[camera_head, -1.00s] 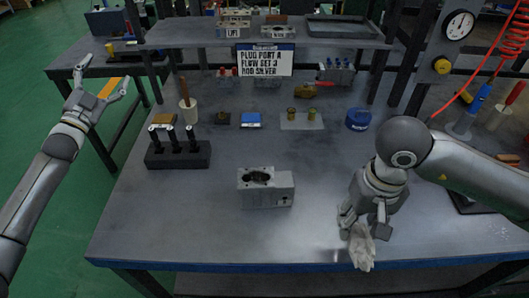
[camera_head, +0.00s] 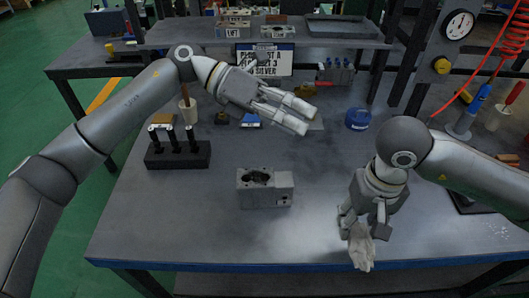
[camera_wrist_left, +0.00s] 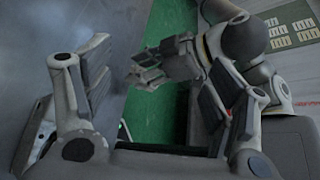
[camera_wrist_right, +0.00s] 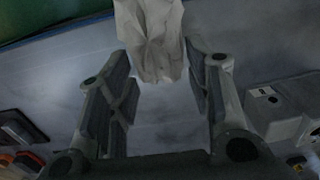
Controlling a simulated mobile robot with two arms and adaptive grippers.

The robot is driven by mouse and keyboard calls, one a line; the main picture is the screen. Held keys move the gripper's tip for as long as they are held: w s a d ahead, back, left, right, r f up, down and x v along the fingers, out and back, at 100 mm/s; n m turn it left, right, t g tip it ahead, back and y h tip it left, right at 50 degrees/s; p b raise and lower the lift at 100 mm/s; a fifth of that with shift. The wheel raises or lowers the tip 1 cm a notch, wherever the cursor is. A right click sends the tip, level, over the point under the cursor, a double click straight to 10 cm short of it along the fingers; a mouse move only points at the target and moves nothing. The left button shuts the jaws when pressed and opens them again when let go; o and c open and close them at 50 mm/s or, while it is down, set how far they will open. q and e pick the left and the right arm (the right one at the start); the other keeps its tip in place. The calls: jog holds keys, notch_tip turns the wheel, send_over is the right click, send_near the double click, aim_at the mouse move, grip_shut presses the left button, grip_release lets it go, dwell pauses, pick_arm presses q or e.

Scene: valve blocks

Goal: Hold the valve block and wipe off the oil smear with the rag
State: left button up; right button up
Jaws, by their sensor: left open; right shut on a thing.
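The grey valve block (camera_head: 265,194) sits on the table in the middle of the head view, with a dark patch around the opening on its top. It shows at the right of the right wrist view (camera_wrist_right: 283,110). My left gripper (camera_head: 298,116) is open and empty, above the table and beyond the block in the head view. The left wrist view shows its spread fingers (camera_wrist_left: 160,105) with nothing between them. My right gripper (camera_head: 364,222) is shut on the pale rag (camera_head: 361,249), to the right of the block near the front edge. The rag hangs from its fingertips (camera_wrist_right: 152,40).
A dark rack (camera_head: 178,156) with several upright black pieces stands left of the block. A blue round container (camera_head: 358,118) stands at the back right. A sign (camera_head: 283,60) hangs from the rear shelf, partly hidden. The table around the block is clear.

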pick_arm(q)
notch_tip(320, 180, down, 6)
jog(key=s+m+y, duration=0.3)
jog(key=y, duration=0.3)
jog(key=m+t+y, duration=0.2)
jog(key=t+y, duration=0.2)
jog(key=y, duration=0.3)
send_near(264, 188)
notch_tip(264, 188, down, 3)
jog(key=w, duration=0.3)
notch_tip(264, 188, down, 11)
jog(key=shift+s+d+f, duration=0.1)
jog(key=shift+d+f, duration=0.05)
jog(key=shift+f, duration=0.05)
grip_shut()
